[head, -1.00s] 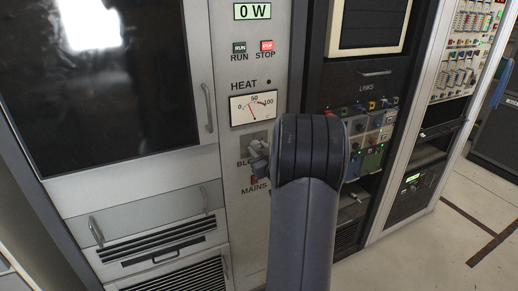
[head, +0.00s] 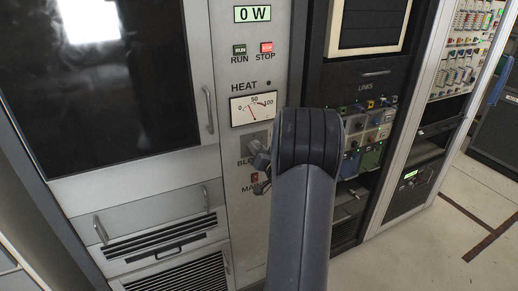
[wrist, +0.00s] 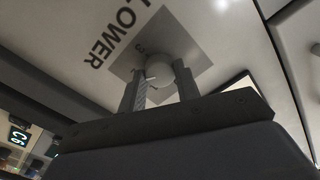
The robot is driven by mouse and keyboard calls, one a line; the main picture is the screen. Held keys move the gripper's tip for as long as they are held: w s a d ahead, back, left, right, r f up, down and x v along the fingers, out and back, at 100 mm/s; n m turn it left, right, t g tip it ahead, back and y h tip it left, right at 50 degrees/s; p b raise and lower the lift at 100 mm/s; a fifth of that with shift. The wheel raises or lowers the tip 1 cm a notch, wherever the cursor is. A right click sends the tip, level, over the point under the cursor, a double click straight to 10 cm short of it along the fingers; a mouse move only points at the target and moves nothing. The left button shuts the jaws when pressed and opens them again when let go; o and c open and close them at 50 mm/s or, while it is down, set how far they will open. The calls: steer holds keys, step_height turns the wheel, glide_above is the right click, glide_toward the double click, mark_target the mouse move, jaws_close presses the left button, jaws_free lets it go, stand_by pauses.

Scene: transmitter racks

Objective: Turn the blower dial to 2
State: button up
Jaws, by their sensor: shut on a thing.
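The blower dial (wrist: 158,72) is a pale round knob on a grey plate (wrist: 188,50) in the wrist view. A white mark shows on the dial, and a "3" is printed on the plate beside it. The word "LOWER" (wrist: 115,35) shows next to the plate, its first letter out of frame. My gripper (wrist: 163,80) is shut on the dial, one finger on each side.
Above the dial are the heat meter (head: 254,108), the green RUN button (head: 239,49), the red STOP button (head: 266,47) and a "0 W" display (head: 253,13). A small red MAINS switch (head: 255,179) is just below. Equipment racks (head: 375,130) stand to the right, with open floor beyond.

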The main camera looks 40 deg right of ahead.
stand_by(0.3)
steer(key=o, duration=1)
steer(key=b+v, duration=0.1)
steer(key=v, duration=0.9)
steer(key=shift+s, duration=0.4)
steer(key=shift+w, duration=0.1)
steer(key=p+x, duration=0.1)
steer(key=x, duration=0.9)
steer(key=shift+w, duration=0.3)
